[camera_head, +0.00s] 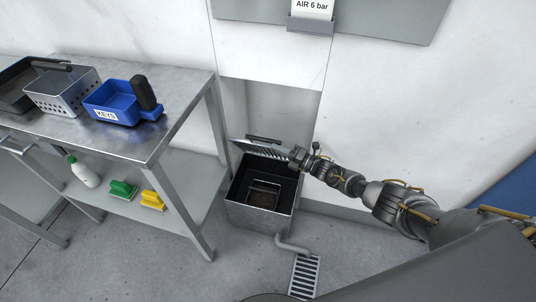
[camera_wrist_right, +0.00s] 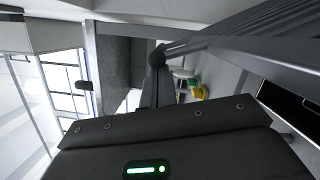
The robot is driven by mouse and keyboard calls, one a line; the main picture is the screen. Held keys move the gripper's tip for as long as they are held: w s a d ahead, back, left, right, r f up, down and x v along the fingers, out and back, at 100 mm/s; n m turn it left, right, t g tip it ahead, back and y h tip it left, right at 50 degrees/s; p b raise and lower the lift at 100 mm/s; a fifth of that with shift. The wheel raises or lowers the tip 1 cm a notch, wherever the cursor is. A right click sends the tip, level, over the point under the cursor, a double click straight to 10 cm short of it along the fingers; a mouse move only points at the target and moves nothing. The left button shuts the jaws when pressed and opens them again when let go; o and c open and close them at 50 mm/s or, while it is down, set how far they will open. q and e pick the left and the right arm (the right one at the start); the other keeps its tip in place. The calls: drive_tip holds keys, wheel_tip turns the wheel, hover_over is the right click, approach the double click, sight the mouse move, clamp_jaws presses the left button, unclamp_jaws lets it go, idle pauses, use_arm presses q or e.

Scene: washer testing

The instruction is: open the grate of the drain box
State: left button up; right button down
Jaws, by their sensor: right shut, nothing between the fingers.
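The drain box (camera_head: 258,217) is a grey metal box on the floor beside the bench. Its top is open and a framed opening shows inside the dark interior. The slatted grate (camera_head: 262,149) stands tilted up at the back of the box, with a dark bar handle (camera_head: 263,138) on it. My right gripper (camera_head: 296,154) is at the right end of the raised grate, shut with nothing held. In the right wrist view the shut fingers (camera_wrist_right: 157,62) are close to the grate's edge; I cannot tell whether they touch. My left gripper is not in view.
A metal bench (camera_head: 165,135) stands left, carrying a blue KEYS bin (camera_head: 112,104) and a perforated basket (camera_head: 62,92). A bottle (camera_head: 84,172) and green and yellow brushes (camera_head: 122,189) are on its lower shelf. A pipe (camera_head: 290,243) runs from the box to a floor drain (camera_head: 304,275).

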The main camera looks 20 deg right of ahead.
idle(0.3)
drive_tip(key=v, duration=1.1)
drive_tip(key=shift+f, duration=0.15)
